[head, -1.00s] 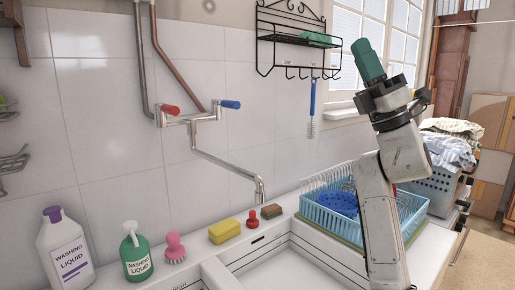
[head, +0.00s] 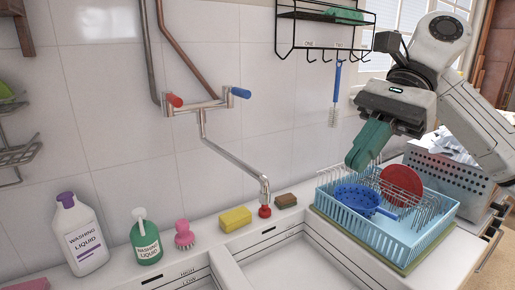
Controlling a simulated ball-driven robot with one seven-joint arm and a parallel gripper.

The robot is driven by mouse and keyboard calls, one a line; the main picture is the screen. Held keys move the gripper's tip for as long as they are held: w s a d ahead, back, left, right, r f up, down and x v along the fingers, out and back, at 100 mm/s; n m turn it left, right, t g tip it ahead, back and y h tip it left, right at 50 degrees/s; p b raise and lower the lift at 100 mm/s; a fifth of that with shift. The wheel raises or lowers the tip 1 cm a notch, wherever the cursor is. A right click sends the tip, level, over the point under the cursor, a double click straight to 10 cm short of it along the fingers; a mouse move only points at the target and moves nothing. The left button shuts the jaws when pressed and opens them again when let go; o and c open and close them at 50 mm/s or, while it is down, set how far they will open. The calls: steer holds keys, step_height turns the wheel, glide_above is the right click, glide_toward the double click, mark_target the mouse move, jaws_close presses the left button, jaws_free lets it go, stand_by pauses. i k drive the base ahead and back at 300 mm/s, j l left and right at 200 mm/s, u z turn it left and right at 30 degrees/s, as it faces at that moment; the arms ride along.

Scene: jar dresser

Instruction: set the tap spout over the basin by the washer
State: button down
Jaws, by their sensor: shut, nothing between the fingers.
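The tap (head: 208,106) is on the tiled wall, with a red handle (head: 175,100) and a blue handle (head: 241,92). Its metal spout (head: 228,155) slants down to the right. The spout's end (head: 264,184) hangs above a red plug-like piece on the back ledge, at the rear of the right basin (head: 290,262). Part of another basin (head: 165,284) shows at the lower left; no washer is identifiable.
Washing liquid bottles (head: 78,235), a green pump bottle (head: 145,240), a pink brush (head: 184,236), a yellow sponge (head: 235,219) and a brown sponge (head: 286,201) line the ledge. A blue dish rack (head: 400,235) stands right. A wire shelf (head: 320,25) hangs above.

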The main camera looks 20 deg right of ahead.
mark_target(265, 194)
steer(key=i, duration=1)
